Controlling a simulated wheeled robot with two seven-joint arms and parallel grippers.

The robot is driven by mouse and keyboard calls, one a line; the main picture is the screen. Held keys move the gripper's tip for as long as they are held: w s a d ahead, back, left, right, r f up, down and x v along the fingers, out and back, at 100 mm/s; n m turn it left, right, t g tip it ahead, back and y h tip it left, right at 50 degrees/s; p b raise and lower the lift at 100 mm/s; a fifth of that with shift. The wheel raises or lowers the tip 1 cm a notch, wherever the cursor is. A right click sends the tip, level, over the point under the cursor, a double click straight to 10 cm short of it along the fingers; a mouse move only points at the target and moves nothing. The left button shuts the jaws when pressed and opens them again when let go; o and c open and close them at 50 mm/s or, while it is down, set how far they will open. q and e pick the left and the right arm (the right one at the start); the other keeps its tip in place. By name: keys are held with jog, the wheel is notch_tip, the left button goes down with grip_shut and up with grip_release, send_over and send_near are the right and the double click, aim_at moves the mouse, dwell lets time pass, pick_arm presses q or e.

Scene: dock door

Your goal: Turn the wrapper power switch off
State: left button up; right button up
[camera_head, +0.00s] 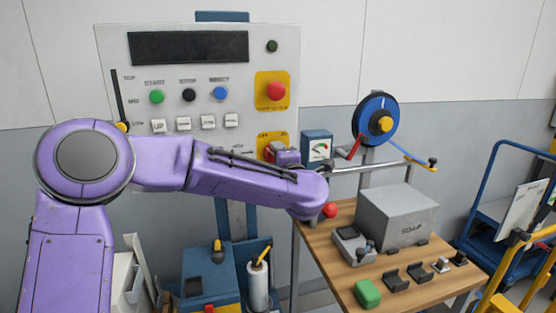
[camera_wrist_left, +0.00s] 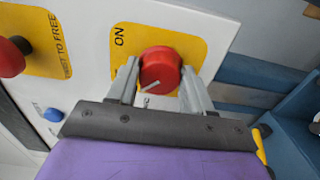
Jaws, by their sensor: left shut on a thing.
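The wrapper power switch is a red rotary knob (camera_wrist_left: 160,68) on a yellow plate (camera_wrist_left: 190,46) marked ON, at the lower right of the white control panel (camera_head: 212,77). My left gripper (camera_wrist_left: 160,86) has one finger on each side of the knob and is shut on it. A white pointer line shows on the knob's near rim; lettering below it is partly hidden and unreadable. In the head view my left gripper (camera_head: 281,154) covers most of the knob, and the yellow plate (camera_head: 271,137) shows above it. My right gripper is not in view.
A red mushroom button (camera_head: 276,91) sits on another yellow plate above the switch. Green, black and blue buttons and several white switches lie left on the panel. A wooden table (camera_head: 338,276) holds a grey box (camera_head: 397,215).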

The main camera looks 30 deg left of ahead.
pick_arm(q)
jog(key=o, duration=1)
jog(key=shift+o, duration=0.2)
jog(key=b+v, duration=0.2)
jog(key=v, duration=0.8)
jog(key=shift+s+d+b, duration=0.15)
jog(key=shift+s+b, duration=0.1)
jog(key=shift+b, duration=0.15)
